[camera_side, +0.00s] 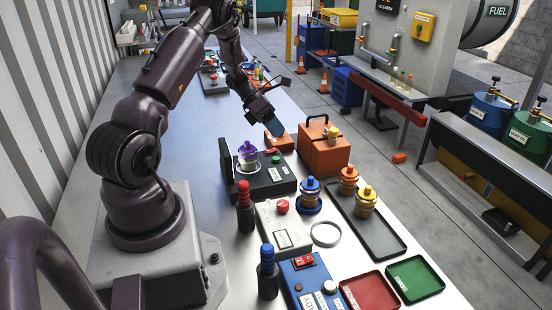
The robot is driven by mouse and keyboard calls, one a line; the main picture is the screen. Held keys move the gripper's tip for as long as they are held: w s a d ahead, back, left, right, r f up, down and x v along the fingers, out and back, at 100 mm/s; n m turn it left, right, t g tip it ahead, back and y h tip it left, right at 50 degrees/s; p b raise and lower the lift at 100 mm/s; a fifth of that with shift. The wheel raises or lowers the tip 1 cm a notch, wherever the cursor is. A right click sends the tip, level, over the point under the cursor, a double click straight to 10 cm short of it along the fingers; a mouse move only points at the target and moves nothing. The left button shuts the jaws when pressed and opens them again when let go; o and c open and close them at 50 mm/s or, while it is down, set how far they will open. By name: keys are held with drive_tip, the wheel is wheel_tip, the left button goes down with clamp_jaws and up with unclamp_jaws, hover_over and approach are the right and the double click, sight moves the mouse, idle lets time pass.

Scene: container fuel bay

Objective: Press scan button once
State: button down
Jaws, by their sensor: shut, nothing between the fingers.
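A black scanner-like box (272,185) with an upright back panel stands on the bench in the middle of the view. A small green button (276,160) shows on its top, right of a purple-topped canister (247,152) standing on the box. I cannot read a label saying which button is the scan button. My gripper (277,129) is shut and empty, with bluish fingertips pointing down. It appears above and behind the box, apart from the green button; its exact height is hard to tell.
An orange toolbox (323,158) stands right of the box. In front are a white unit with a red button (282,206), a blue canister (309,188), a dark tray (378,232) with two canisters, and red (244,190) and blue (267,255) topped bottles.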

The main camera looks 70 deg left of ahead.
sight(276, 157)
drive_tip(key=shift+f, duration=2.55)
drive_tip(key=shift+f, duration=0.1)
drive_tip(key=shift+f, duration=0.3)
drive_tip(key=shift+f, duration=0.4)
idle(0.5)
drive_tip(key=shift+r, duration=0.85)
drive_tip(key=shift+r, duration=2.5)
